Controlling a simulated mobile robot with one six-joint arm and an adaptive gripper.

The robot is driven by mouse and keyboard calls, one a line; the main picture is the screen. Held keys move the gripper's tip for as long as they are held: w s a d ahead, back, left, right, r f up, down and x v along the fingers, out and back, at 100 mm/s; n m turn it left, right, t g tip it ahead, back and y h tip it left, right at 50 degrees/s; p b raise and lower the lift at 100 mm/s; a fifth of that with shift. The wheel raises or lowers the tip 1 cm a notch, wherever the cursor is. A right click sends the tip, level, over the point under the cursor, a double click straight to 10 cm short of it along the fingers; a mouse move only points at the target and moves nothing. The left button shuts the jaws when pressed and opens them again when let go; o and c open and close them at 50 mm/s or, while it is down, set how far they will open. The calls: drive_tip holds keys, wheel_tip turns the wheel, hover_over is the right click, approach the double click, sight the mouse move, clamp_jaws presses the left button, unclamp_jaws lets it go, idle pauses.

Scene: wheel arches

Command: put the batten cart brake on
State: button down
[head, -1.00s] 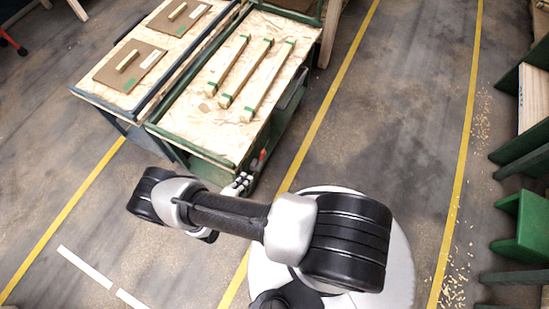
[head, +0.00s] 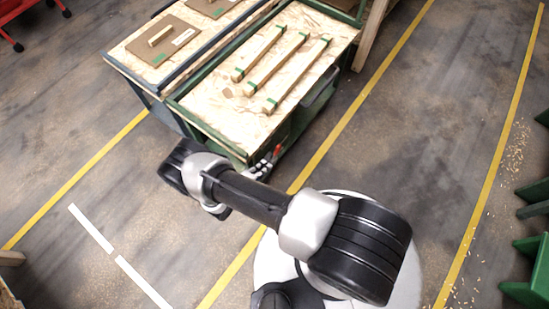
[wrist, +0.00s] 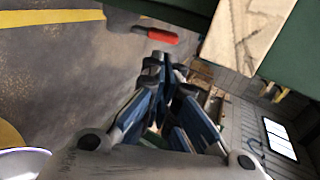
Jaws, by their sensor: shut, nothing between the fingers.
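The batten cart (head: 228,143) is a green-framed cart with a light board top and several wooden battens (head: 276,62) with green ends lying on it. A red lever, seemingly the brake lever (head: 277,150), shows low at the cart's near right corner. In the wrist view the red lever (wrist: 162,36) lies just beyond my fingertips, with a gap between. My gripper (head: 262,170) is beside that corner in the head view, partly hidden by my arm. In the wrist view my gripper (wrist: 160,62) is shut and empty. The lever's mount is not clear.
A blue-framed cart (head: 150,88) with brown panels stands against the batten cart's left side. Yellow floor lines (head: 335,135) run past the carts. Green racks (head: 528,270) stand at the right edge. The floor between is open, with some wood chips.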

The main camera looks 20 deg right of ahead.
drive_tip(key=b, duration=0.2)
hover_over(275, 158)
drive_tip(key=s+a, duration=0.1)
drive_tip(key=s, duration=0.1)
wheel_tip(275, 158, down, 4)
drive_tip(key=r, duration=0.1)
drive_tip(key=shift+s+f, duration=0.15)
drive_tip(key=shift+f, duration=0.1)
drive_tip(key=shift+s, duration=0.1)
